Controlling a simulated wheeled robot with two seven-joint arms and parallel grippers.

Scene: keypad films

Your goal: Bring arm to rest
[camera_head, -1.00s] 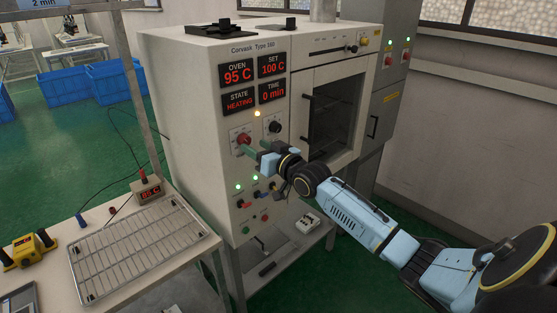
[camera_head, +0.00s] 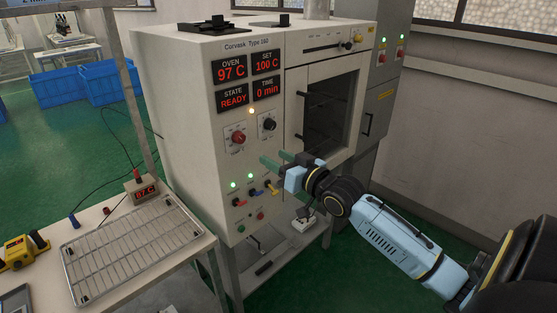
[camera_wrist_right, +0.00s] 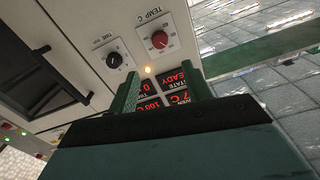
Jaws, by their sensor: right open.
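My right arm comes in from the lower right of the head view. Its gripper (camera_head: 274,161) is open and empty, in front of the oven's control panel, below the black time knob (camera_head: 269,124) and to the right of the red temperature knob (camera_head: 238,138). It appears apart from both knobs. In the right wrist view the green fingers (camera_wrist_right: 165,92) stand apart with nothing between them. That view also shows the red knob (camera_wrist_right: 159,40) and the black knob (camera_wrist_right: 114,60) beyond them. My left gripper is not in view.
The white oven (camera_head: 185,110) reads OVEN 97 C, SET 100 C, READY, 0 min. Its windowed door (camera_head: 331,112) is right of the panel. A wire rack (camera_head: 135,250) lies on the table at left, near a small meter (camera_head: 145,190).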

